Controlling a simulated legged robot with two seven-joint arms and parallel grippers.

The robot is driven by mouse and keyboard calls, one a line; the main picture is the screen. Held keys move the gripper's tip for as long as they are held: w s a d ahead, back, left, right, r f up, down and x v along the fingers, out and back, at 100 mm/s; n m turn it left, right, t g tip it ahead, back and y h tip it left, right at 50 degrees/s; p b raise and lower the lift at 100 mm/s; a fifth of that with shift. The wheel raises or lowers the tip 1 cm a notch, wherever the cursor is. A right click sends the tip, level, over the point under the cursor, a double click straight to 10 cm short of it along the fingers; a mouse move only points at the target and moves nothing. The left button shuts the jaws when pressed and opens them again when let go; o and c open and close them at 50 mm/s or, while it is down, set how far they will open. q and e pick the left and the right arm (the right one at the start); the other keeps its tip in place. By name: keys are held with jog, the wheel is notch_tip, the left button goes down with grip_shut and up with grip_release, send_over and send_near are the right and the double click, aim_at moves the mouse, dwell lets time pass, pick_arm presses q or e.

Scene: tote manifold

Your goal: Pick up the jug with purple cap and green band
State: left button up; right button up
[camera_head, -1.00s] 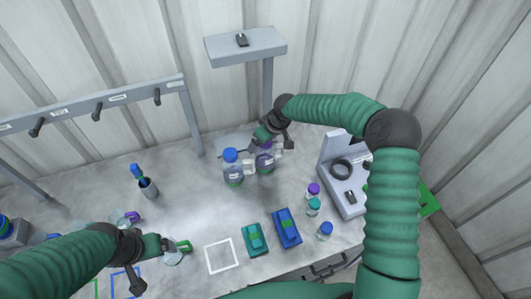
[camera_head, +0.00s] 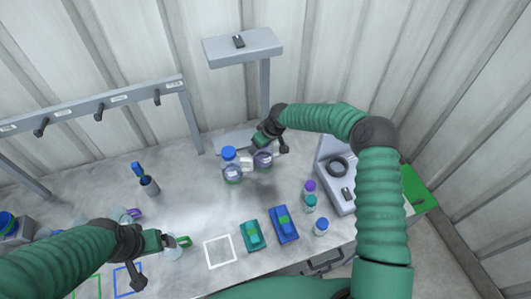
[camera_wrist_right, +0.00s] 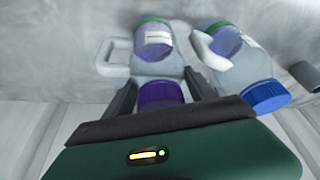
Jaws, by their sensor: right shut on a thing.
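The jug with the purple cap (camera_wrist_right: 160,95) and green band is in my right gripper (camera_wrist_right: 162,92), whose fingers are shut around it at the cap end. In the head view this jug (camera_head: 263,160) is at the back of the table, below my right gripper (camera_head: 267,139), which partly hides its top. I cannot tell whether its base touches the table. A similar jug with a blue cap (camera_head: 231,168) and green band stands close beside it on the left; it also shows in the right wrist view (camera_wrist_right: 246,68). My left gripper (camera_head: 164,241) is over the front left; its jaws are unclear.
A clear vessel with a green part (camera_head: 184,241) is by my left gripper. Several small capped bottles (camera_head: 310,203), a teal box (camera_head: 251,236) and a blue box (camera_head: 284,224) lie to the front. A grey post stand (camera_head: 264,90) rises behind the jugs. A grey device (camera_head: 337,183) stands right.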

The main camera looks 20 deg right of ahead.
jog(key=shift+d, duration=0.2)
jog(key=c, duration=0.5)
grip_shut()
jog(key=shift+a, duration=0.1)
